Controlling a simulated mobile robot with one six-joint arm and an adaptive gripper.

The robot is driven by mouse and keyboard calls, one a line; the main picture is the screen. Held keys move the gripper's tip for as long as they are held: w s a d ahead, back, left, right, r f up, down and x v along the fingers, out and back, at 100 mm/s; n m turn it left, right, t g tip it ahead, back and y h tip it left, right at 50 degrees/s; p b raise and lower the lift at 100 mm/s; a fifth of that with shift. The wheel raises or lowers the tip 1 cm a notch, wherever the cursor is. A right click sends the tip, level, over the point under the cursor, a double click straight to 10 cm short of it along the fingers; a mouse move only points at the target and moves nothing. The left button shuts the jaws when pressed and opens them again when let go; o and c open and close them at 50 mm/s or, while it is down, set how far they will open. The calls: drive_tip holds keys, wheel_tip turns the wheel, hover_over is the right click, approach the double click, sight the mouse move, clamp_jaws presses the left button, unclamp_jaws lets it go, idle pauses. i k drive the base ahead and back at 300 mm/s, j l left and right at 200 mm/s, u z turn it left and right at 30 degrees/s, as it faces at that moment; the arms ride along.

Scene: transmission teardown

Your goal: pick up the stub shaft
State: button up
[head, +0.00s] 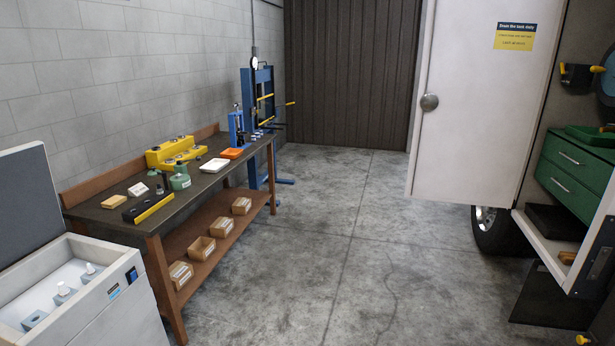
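I cannot pick out the stub shaft for certain at this size. Several small grey blocks with pale round tops stand inside the open white cabinet (105,291) at the lower left; one is the middle block (64,293). Small metal parts also sit in the yellow stepped rack (176,152) on the workbench (94,212). Small dark and metal pieces lie by the blue bench press (237,129) at the bench's far end. My gripper is not in view.
The bench also holds a white tray (214,165), an orange tray (231,153) and a green container (180,178). Several cardboard bins (202,249) stand on its lower shelf. The open white door (470,110) and green drawers (573,170) are at right. The concrete floor (345,240) between is clear.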

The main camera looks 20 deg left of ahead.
sight(91, 272)
drive_tip(key=i+j+u, duration=0.1)
drive_tip(key=i+u, duration=0.25)
drive_tip(key=i+l+u, duration=0.1)
drive_tip(key=i+u, duration=0.3)
drive_tip(key=i, duration=0.15)
drive_tip(key=i+l+u, duration=0.2)
drive_tip(key=i+u, duration=0.15)
drive_tip(key=i+l+u, duration=0.35)
drive_tip(key=i, duration=0.15)
drive_tip(key=i+j+u, duration=0.3)
drive_tip(key=u, duration=0.15)
drive_tip(key=i+j+u, duration=0.15)
drive_tip(key=i+u, duration=0.25)
drive_tip(key=i, duration=0.15)
drive_tip(key=i+u, duration=0.45)
drive_tip(key=i+l+u, duration=0.1)
drive_tip(key=i+u, duration=0.45)
drive_tip(key=i, duration=0.4)
drive_tip(key=i+l+u, duration=0.2)
drive_tip(key=i, duration=0.35)
